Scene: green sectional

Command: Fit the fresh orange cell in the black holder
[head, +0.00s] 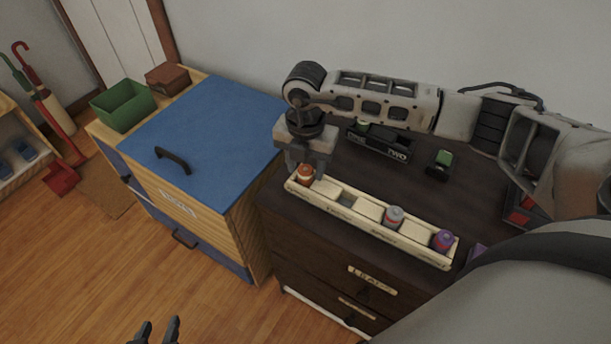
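The orange cell (305,175) stands upright in the leftmost compartment of a long cream tray (345,215). My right gripper (306,165) points down over it, with one finger on each side of its top. The fingers look apart, and I see no clear grip on the cell. The black holder (385,148), marked "TWO", sits further back on the dark cabinet top. It is partly hidden behind my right arm, with a pale green-topped item (362,126) at its left end. My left gripper (157,331) is open and empty at the bottom edge, over the floor.
A small black block with a green top (441,160) stands right of the holder. A blue-lidded chest (215,125) with a green bin (122,105) adjoins the cabinet.

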